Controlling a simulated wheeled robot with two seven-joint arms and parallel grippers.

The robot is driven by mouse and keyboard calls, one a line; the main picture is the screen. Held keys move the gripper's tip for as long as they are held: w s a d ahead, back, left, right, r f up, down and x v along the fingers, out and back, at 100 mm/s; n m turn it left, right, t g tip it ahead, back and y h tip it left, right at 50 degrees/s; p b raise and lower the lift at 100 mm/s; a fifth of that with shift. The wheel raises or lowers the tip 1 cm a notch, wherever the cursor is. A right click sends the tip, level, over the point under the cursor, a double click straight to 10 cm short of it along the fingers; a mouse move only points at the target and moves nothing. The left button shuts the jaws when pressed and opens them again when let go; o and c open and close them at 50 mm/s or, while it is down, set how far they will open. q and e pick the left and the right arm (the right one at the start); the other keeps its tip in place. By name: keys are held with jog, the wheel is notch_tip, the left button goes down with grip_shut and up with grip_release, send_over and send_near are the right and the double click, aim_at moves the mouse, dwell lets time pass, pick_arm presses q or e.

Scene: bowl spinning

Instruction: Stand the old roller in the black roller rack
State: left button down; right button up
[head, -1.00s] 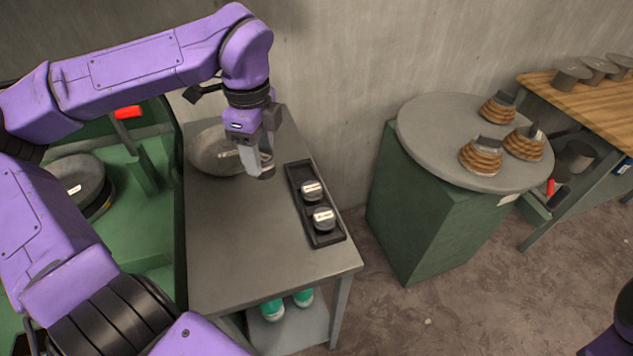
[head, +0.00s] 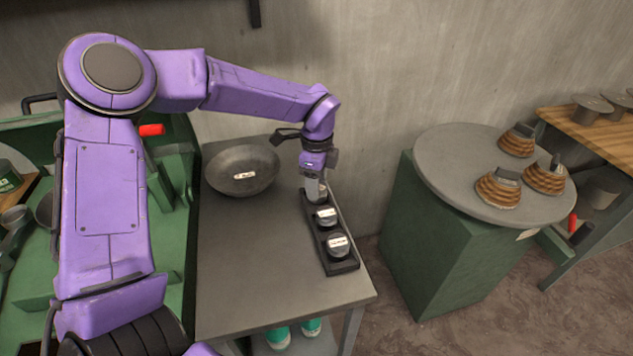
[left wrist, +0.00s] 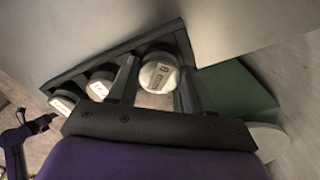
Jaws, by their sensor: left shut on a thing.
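The black roller rack (head: 345,267) lies on the grey table, with two silver-topped rollers (head: 338,244) standing in its near and middle places. My left gripper (head: 316,193) is at the rack's far end, pointing down.
A grey bowl (head: 242,171) stands left of the rack on the table (head: 240,280). A round grey turntable (head: 455,165) on a green base, bearing ringed brown pieces, stands to the right. The front of the table is clear.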

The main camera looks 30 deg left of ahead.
pick_arm(q)
jog(key=shift+w+f, duration=0.1)
jog(key=shift+f, duration=0.3)
jog(key=shift+f+b, duration=0.15)
jog(key=shift+b, duration=0.15)
jog(key=shift+c, duration=2.4)
grip_release()
notch_tip(320, 180, up, 12)
jog(key=shift+r, duration=0.2)
